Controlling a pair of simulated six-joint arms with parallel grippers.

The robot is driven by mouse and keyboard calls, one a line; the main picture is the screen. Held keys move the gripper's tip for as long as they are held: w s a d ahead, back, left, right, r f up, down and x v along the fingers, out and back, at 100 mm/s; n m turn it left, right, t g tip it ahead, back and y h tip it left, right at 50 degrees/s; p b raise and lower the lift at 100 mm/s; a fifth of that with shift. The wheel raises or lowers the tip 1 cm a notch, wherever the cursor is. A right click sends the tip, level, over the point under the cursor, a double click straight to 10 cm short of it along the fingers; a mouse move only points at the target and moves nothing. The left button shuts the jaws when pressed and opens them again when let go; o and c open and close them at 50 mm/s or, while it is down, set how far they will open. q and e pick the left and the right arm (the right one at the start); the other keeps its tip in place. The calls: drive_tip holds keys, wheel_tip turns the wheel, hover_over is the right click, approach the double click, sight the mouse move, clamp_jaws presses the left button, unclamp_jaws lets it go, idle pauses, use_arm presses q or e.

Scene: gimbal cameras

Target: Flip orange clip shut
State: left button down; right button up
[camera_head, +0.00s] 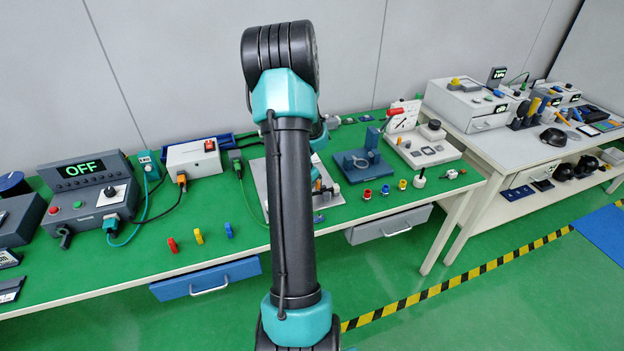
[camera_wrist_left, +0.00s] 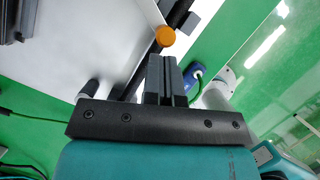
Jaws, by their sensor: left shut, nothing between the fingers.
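In the left wrist view an orange round end (camera_wrist_left: 165,36) sits on a dark bar above a light grey plate (camera_wrist_left: 110,45). It is the only orange part there, and I cannot tell whether it is the clip or its lever tip. My left gripper (camera_wrist_left: 165,62) has its dark fingers together and empty. In the picture the fingertips are just below the orange end, and a gap shows between them. My right gripper is in neither view.
A blue fixture (camera_head: 358,164) and a white device with a red lever (camera_head: 403,115) stand right of the plate. A white box (camera_head: 194,160) and a control box reading OFF (camera_head: 85,170) stand left. Bare green table (camera_head: 130,270) is free there.

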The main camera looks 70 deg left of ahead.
use_arm(q)
drive_tip(key=shift+s+d+r, duration=0.15)
drive_tip(key=shift+s+d, duration=0.2)
drive_tip(key=shift+s, duration=0.4)
drive_tip(key=v, duration=1)
drive_tip(key=shift+a, duration=0.15)
drive_tip(key=w+d+f+m+g+h, duration=0.1)
drive_tip(key=w+d+f+m+h, duration=0.2)
drive_tip(key=w+d+f+m, duration=1.55)
drive_tip(key=d+f+m+h, duration=0.1)
drive_tip(key=d+f+m, duration=0.2)
drive_tip(key=d+m, duration=0.3)
drive_tip(key=w+d+f+m+g, duration=0.1)
drive_tip(key=d+f+m, duration=0.2)
drive_tip(key=d+m, duration=0.4)
drive_tip(key=d+f+m+g+h, duration=0.1)
drive_tip(key=d+f+m, duration=0.3)
drive_tip(key=d, duration=1.2)
drive_tip(key=m, duration=0.3)
drive_tip(key=shift+w+d+h, duration=0.3)
drive_tip(key=shift+w+d, duration=0.05)
drive_tip(key=c, duration=1.8)
unclamp_jaws()
drive_tip(key=shift+m, duration=0.25)
drive_tip(key=shift+c, duration=0.2)
